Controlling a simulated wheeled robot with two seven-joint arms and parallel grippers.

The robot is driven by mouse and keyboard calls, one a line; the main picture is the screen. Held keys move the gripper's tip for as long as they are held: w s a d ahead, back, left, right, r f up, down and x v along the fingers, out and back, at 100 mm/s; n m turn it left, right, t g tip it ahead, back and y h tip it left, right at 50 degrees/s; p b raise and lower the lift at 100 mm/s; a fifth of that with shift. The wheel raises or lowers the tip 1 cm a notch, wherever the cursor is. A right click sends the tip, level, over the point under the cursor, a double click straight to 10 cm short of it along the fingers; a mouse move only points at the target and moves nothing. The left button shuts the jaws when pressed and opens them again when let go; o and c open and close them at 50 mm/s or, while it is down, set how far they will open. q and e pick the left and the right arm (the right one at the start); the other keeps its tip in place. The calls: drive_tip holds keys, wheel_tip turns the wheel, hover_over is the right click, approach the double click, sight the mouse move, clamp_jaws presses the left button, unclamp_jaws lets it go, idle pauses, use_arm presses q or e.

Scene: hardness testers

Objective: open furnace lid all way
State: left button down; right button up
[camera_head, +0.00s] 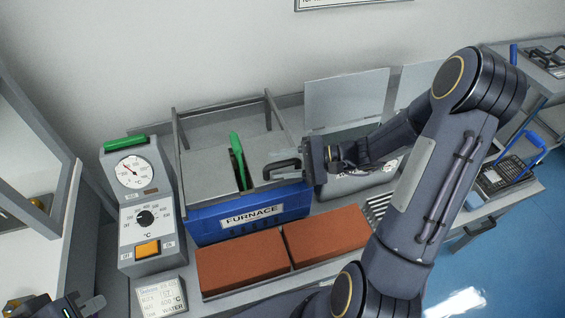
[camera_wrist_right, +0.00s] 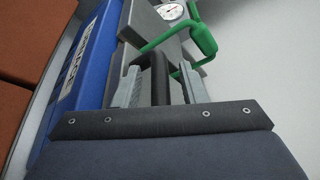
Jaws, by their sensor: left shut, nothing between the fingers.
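The blue furnace (camera_head: 215,222) stands on the bench. Grey lid panels cover its top, one on the left (camera_head: 208,172) and a narrower part near my right gripper. A dark gap lies between them, with a green handle (camera_head: 237,156) standing up at it. A black lid handle (camera_head: 283,168) is at the right side. My right gripper (camera_head: 290,168) is at this handle. In the right wrist view its fingers (camera_wrist_right: 158,88) are spread on either side of the black handle (camera_wrist_right: 160,78), with gaps visible. My left gripper (camera_head: 72,304) is shut and empty at the lower left.
A temperature control box (camera_head: 146,222) with dials and an orange switch stands left of the furnace. Red-brown bricks (camera_head: 241,265) lie in front. A grey container (camera_head: 358,182) with a raised lid (camera_head: 345,98) is to the right. A water label stand (camera_head: 160,297) is at front left.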

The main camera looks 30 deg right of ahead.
clamp_jaws()
